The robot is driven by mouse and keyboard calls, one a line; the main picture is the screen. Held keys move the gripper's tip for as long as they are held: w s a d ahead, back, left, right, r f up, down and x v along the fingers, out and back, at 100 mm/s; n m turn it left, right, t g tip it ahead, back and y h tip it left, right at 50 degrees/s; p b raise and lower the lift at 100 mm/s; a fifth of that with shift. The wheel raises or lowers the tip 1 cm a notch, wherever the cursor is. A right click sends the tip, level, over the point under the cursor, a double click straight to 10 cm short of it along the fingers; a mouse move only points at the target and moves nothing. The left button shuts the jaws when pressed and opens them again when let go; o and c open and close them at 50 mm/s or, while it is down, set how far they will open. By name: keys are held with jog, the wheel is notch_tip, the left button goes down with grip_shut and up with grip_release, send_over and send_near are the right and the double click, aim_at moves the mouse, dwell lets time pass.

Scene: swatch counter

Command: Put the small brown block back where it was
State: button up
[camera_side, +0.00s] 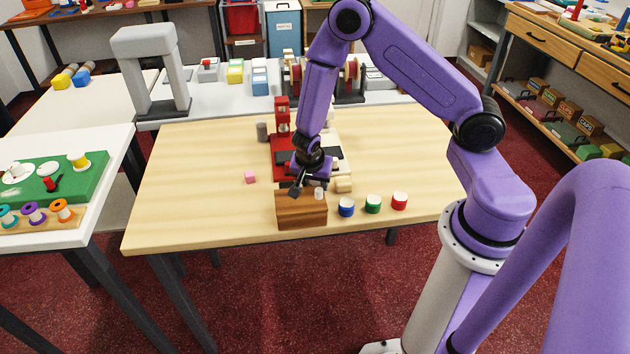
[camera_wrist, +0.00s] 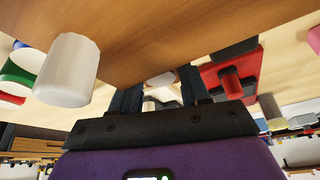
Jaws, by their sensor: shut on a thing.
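My gripper (camera_side: 295,192) points down at the large brown wooden block near the table's front edge. In the wrist view my fingers (camera_wrist: 157,88) are a little apart and reach the edge of a broad brown wood surface (camera_wrist: 190,35). My gripper is shut on what I take to be the small brown block, but its outline cannot be told from the wood around the fingertips. I cannot tell whether it touches the large wooden block (camera_side: 302,215). A white cylinder (camera_side: 319,193) stands by the gripper at that block's top; it also shows in the wrist view (camera_wrist: 68,72).
Blue (camera_side: 346,207), green (camera_side: 373,204) and red (camera_side: 399,201) white-topped cylinders stand to the right. A red device (camera_side: 282,120) and a tan block (camera_side: 343,185) are close behind the gripper. A pink cube (camera_side: 250,177) lies left. The table's left part is clear.

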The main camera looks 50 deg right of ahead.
jog(key=shift+f, duration=0.15)
jog(key=o, duration=1.1)
jog(key=shift+o, duration=0.2)
jog(key=v, duration=1.1)
jog(key=shift+a+r, duration=0.15)
jog(key=shift+r, duration=0.1)
jog(key=shift+s+a+r+n, duration=0.35)
jog(key=shift+s+r+n, duration=0.05)
jog(key=shift+r, duration=0.25)
jog(key=s+a+r+n+y, duration=0.1)
jog(key=s+r+n, duration=0.2)
jog(key=s+n, duration=0.4)
jog(key=s+a+r+n+g+y, duration=0.1)
jog(key=s+r+n, duration=0.3)
jog(key=s+n, duration=0.4)
jog(key=s+a+r+n+y, duration=0.2)
jog(key=s+a+r+n, duration=0.1)
jog(key=s+n, duration=0.4)
jog(key=r+n, duration=0.1)
jog(key=n, duration=0.2)
jog(key=shift+s+a+r, duration=0.2)
jog(key=shift+s+a, duration=0.05)
jog(key=shift+s, duration=0.1)
